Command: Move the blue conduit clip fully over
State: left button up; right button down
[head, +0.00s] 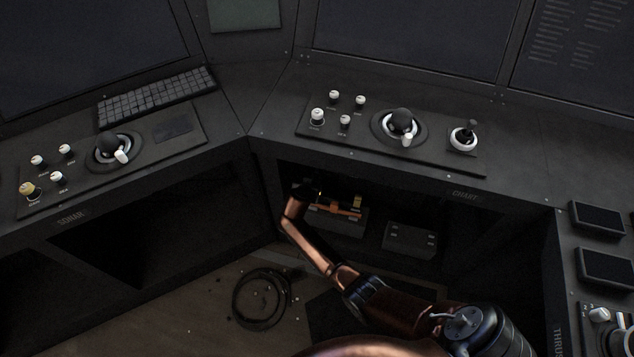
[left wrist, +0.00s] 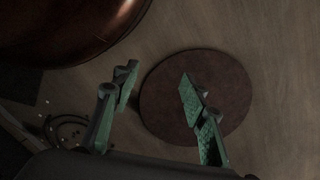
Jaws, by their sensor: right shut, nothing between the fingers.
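I cannot make out a blue conduit clip in either view. My right gripper (head: 315,193) is inside the open bay under the CHART console, small and dark. It is shut and empty, close to an orange bar with a yellow end piece (head: 357,202) above a grey box (head: 345,222). Whether it touches them I cannot tell. My left gripper (left wrist: 158,82) shows in the left wrist view, its green-padded fingers wide apart with nothing between them. It is above the floor and a dark round disc (left wrist: 225,85). It is not in the head view.
A second grey box (head: 409,240) stands to the right in the same bay. A coiled black cable (head: 236,300) and small bits lie on the floor. The console's front edge overhangs the bay. Knobs and a joystick (head: 463,137) stand on the panel above.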

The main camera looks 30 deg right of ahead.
jog(key=d+f+b, duration=0.1)
jog(key=f, duration=0.1)
jog(key=w+d+f+b, duration=0.1)
jog(key=f+b, duration=0.1)
jog(key=w+d+f+b, duration=0.1)
jog(key=f, duration=0.2)
jog(key=shift+w+f, duration=0.1)
jog(key=shift+w, duration=0.15)
pick_arm(q)
jog(key=w+d+r+t+h, duration=0.1)
jog(key=w+d+r, duration=0.2)
jog(key=r, duration=0.4)
jog(key=shift+w+d+r+b, duration=0.2)
jog(key=shift+w+r+b, duration=0.1)
jog(key=shift+w+r, duration=0.1)
pick_arm(e)
jog(key=shift+s+a+f, duration=0.15)
pick_arm(q)
jog(key=shift+f, duration=0.1)
pick_arm(e)
jog(key=shift+s+f, duration=0.1)
jog(key=shift+s, duration=0.1)
pick_arm(q)
jog(key=shift+d+f+t, duration=0.1)
jog(key=shift+f+t, duration=0.2)
jog(key=shift+f, duration=0.1)
pick_arm(e)
jog(key=shift+s+a+h, duration=0.1)
jog(key=shift+a+h, duration=0.2)
jog(key=shift+h, duration=0.1)
